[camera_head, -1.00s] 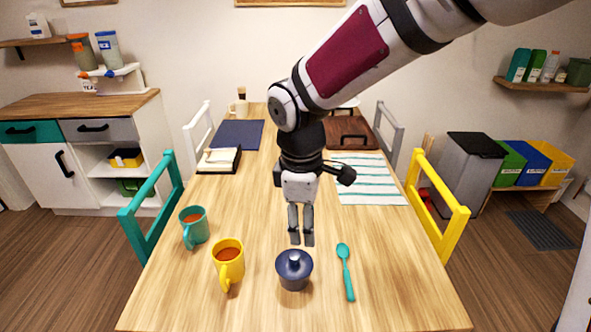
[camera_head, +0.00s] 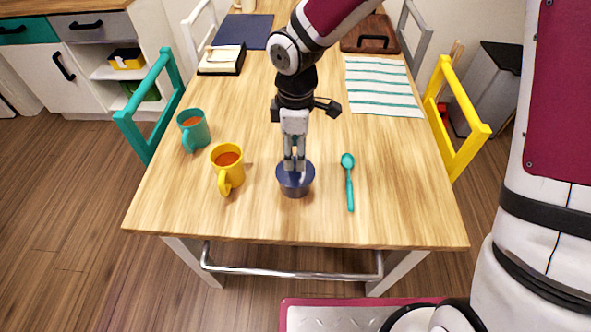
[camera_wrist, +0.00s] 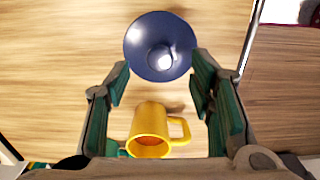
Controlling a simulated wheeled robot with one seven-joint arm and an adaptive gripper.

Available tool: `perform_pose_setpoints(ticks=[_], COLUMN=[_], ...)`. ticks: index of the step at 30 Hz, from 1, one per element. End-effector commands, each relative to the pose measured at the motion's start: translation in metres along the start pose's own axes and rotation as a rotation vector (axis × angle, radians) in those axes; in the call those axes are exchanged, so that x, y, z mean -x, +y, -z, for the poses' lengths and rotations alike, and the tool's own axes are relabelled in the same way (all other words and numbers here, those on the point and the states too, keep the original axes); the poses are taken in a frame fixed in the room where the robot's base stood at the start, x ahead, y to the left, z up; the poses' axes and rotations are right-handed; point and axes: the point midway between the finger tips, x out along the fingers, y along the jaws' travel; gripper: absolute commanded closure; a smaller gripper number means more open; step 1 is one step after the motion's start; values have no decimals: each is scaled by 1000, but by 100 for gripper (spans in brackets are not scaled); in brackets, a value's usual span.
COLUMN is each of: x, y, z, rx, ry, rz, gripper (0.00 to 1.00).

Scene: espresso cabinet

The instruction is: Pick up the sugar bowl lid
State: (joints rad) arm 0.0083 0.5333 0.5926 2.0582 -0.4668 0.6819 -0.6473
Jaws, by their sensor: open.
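The sugar bowl (camera_head: 295,192) is dark blue and stands upright near the front edge of the table. Its dark blue lid (camera_head: 284,179) sits on top; in the wrist view the lid (camera_wrist: 140,45) is a round disc with a knob in its middle. My gripper (camera_head: 294,166) is right above the lid, fingers pointing down. In the wrist view my gripper (camera_wrist: 160,75) is open, with a fingertip to either side below the lid's centre and nothing held. In the head view the fingers hide the knob, and I cannot tell whether they touch the lid.
A yellow mug (camera_head: 228,177) and a teal mug (camera_head: 193,136) stand left of the bowl. A teal spoon (camera_head: 350,190) lies to its right. A striped cloth (camera_head: 383,88) and a notebook (camera_head: 222,61) lie farther back. The table (camera_head: 400,215) is bare at front right.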

Motion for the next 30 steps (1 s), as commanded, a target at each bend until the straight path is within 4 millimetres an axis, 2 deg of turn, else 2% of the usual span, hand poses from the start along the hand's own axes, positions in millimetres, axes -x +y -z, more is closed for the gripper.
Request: perform_pose_setpoints(ticks=[10,20,26,27,30], x=[-45,-50,-50,-50,-50], y=[0,0,0,0,0], z=[0,1,0,0,0], rx=[0,0,0,-1,-1], ry=[-2,-1,-1,-1,-1], rz=[3,0,0,0,0], gripper=[51,51,96,100,100])
